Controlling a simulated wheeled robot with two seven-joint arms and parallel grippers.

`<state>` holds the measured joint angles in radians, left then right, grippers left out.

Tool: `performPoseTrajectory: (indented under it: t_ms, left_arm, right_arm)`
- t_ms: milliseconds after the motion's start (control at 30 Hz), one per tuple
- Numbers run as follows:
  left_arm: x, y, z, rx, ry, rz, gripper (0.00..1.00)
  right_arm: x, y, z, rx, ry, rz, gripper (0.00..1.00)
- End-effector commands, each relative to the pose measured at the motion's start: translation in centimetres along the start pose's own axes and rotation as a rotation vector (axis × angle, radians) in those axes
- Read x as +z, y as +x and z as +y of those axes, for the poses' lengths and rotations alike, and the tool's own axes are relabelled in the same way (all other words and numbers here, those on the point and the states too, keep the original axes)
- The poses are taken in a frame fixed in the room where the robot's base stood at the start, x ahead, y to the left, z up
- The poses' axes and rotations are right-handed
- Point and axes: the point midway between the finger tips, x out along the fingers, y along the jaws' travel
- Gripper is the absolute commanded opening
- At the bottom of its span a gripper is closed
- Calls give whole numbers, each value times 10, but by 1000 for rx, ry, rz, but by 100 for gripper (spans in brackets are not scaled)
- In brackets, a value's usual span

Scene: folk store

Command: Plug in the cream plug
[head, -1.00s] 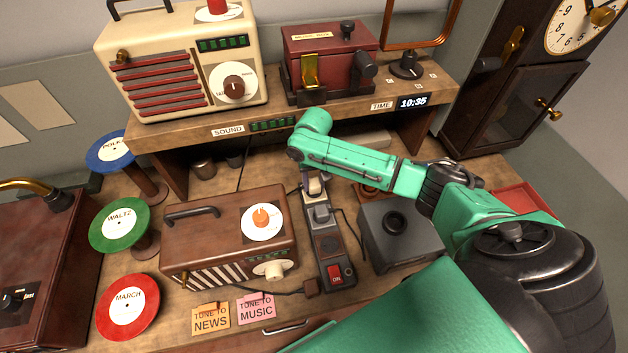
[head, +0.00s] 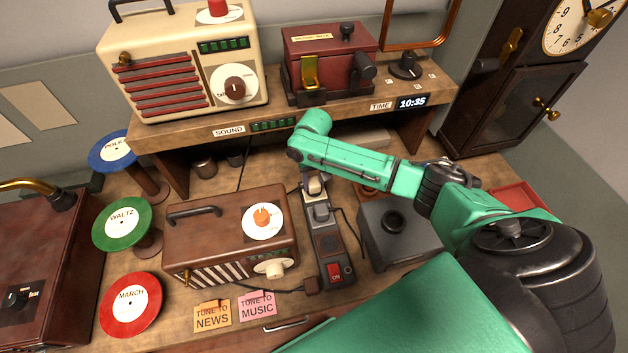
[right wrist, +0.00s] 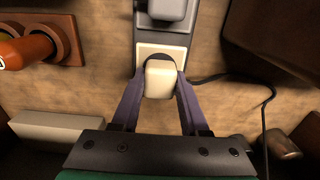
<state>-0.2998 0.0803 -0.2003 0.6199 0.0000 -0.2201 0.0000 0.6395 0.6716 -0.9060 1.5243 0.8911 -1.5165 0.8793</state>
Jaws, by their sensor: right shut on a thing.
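My right gripper (head: 313,182) is at the far end of the dark power strip (head: 329,246), under the shelf's front edge. In the right wrist view its two purple fingers (right wrist: 160,76) are shut on the cream plug (right wrist: 160,82), one on each side. The plug is over the cream socket plate (right wrist: 176,54) at the strip's end. I cannot tell whether it is fully seated. A grey plug (head: 321,213) sits in the neighbouring socket. The strip's red switch (head: 335,271) reads ON. My left gripper is not in view.
A brown radio (head: 228,238) stands left of the strip and a grey box (head: 398,232) right of it. The wooden shelf (head: 290,124) overhangs behind, carrying a cream radio (head: 183,57) and a red music box (head: 331,58). A dark cable (right wrist: 225,78) runs right of the plug.

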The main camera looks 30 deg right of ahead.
Motion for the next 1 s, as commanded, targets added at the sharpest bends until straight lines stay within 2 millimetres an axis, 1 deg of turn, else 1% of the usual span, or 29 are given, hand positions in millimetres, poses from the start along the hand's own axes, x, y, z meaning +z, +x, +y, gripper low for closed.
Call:
performPoseTrajectory:
  t_ms: [67, 467, 1000]
  left_arm:
    - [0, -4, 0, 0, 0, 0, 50]
    - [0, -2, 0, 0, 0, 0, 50]
    - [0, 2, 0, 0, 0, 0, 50]
  right_arm:
    - [0, -1, 0, 0, 0, 0, 0]
    - [0, 1, 0, 0, 1, 0, 0]
    - [0, 12, 0, -1, 1, 0, 0]
